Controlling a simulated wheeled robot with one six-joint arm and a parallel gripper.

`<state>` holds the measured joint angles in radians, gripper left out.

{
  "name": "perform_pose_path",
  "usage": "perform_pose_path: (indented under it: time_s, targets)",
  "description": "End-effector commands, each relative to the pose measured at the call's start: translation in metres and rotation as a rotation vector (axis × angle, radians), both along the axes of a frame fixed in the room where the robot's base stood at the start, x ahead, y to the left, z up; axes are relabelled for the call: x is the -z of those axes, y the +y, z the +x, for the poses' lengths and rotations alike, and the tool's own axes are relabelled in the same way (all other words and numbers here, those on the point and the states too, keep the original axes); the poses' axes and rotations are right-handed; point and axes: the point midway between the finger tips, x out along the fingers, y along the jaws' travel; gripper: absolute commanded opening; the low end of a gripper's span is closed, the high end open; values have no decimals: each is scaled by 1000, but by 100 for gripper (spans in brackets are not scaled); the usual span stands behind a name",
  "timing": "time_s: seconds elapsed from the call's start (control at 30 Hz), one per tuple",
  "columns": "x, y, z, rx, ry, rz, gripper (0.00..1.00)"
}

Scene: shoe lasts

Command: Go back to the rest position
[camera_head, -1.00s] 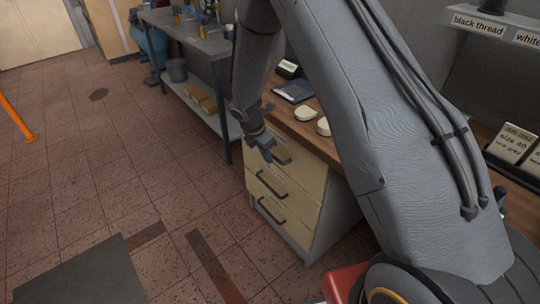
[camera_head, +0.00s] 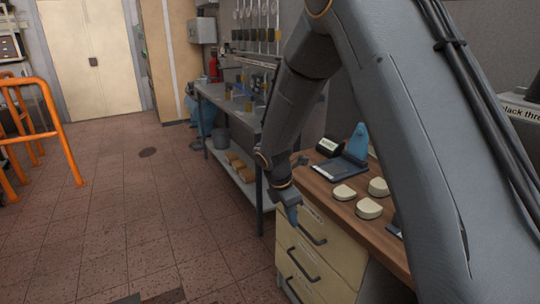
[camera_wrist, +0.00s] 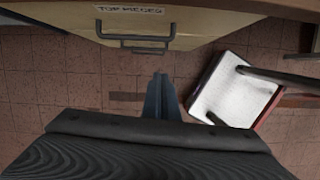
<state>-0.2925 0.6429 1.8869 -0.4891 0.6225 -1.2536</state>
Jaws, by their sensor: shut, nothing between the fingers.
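My gripper (camera_head: 291,214) hangs pointing down in front of the drawer cabinet (camera_head: 345,270) in the head view. Its blue-grey fingers are shut and empty. In the wrist view my gripper (camera_wrist: 161,95) shows fingers together over the tiled floor, apart from the drawer handle. The top drawer (camera_wrist: 185,22) carries a label reading "TOP PIECES", and its dark handle (camera_wrist: 138,40) shows above the fingers. The drawers look shut in the head view. My arm hides part of the bench.
The wooden bench top (camera_head: 325,185) holds several cream pieces (camera_head: 369,208), a dark flat tray (camera_head: 338,169) and a blue upright object (camera_head: 357,142). A grey workbench (camera_head: 230,100) stands behind. An orange rail (camera_head: 60,132) stands at left. The floor between is open.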

Motion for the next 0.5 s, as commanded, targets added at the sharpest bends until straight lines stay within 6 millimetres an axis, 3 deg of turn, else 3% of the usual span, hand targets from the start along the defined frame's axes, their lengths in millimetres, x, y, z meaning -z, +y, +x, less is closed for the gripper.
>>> perform_pose_path:
  time_s: [0.17, 0.3, 0.5]
  targets:
    - [-31, -35, -49, 410, -57, 99, 0]
    - [-54, -62, -105, 845, -106, 188, 0]
    - [-74, -88, -183, 1441, -163, 283, 0]
